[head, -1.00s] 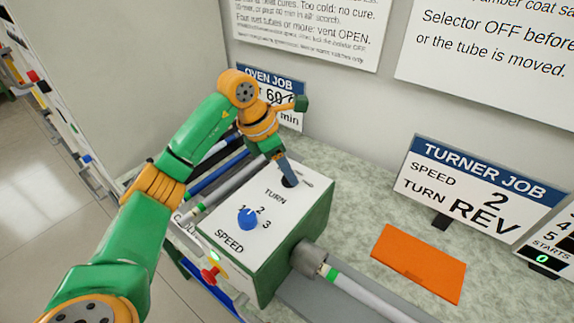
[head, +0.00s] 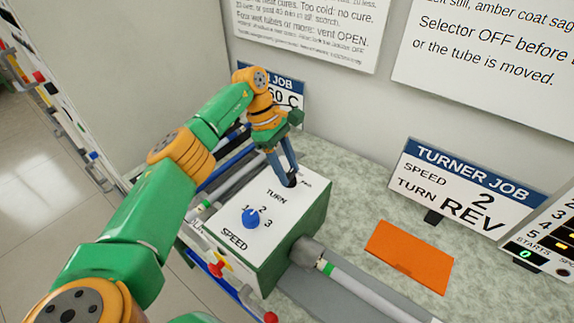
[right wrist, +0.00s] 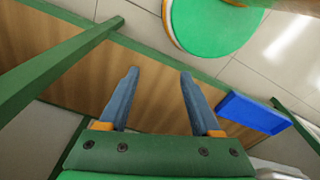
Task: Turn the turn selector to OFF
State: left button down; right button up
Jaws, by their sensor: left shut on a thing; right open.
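The turn selector (head: 291,181) is a small dark knob on the white top of the green turner box (head: 310,215), beside the word TURN. My left gripper (head: 289,175) reaches down to it from above and is shut on it. The gripper hides most of the knob and its position marks, so I cannot tell where it points. The blue SPEED knob (head: 251,218) sits nearer on the same panel, among the figures 1, 2 and 3. My right gripper (right wrist: 158,85) is open and empty in the right wrist view, away from the box.
A tube (head: 355,287) runs from the box's right side. An orange plate (head: 408,256) lies on the counter. The TURNER JOB sign (head: 467,190) reads SPEED 2, TURN REV. A wall notice (head: 490,45) stands behind. A blue tray (right wrist: 252,110) shows in the right wrist view.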

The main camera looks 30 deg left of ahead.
pick_arm(q)
jog(key=shift+m+g, duration=0.3)
jog(key=shift+m, duration=0.4)
jog(key=shift+c, duration=1.8)
grip_release()
